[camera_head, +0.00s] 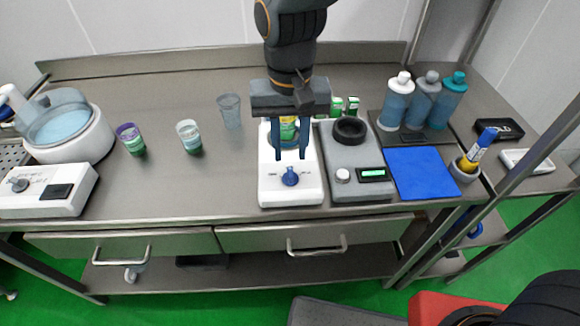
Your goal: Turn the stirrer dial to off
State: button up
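The stirrer (291,194) is a white box on the steel table, with a dark blue dial (290,176) on its front part. The angle of the dial's pointer is too small to read. A cup with a green and yellow label (288,131) stands on the stirrer's rear part, partly hidden by my gripper. My gripper (290,156) points down over the stirrer, its two blue fingers spread apart. The fingertips appear just behind and above the dial, one towards each side. No contact with the dial shows, and the gap in height cannot be judged.
A grey device (358,190) with a black ring, knob and green display stands close on the right. Cups (190,137) and a white tub device (88,141) stand left.

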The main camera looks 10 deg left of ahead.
aim_at(290, 174)
jog(key=shift+f+p, duration=0.55)
jog(key=shift+f, duration=2.85)
grip_shut()
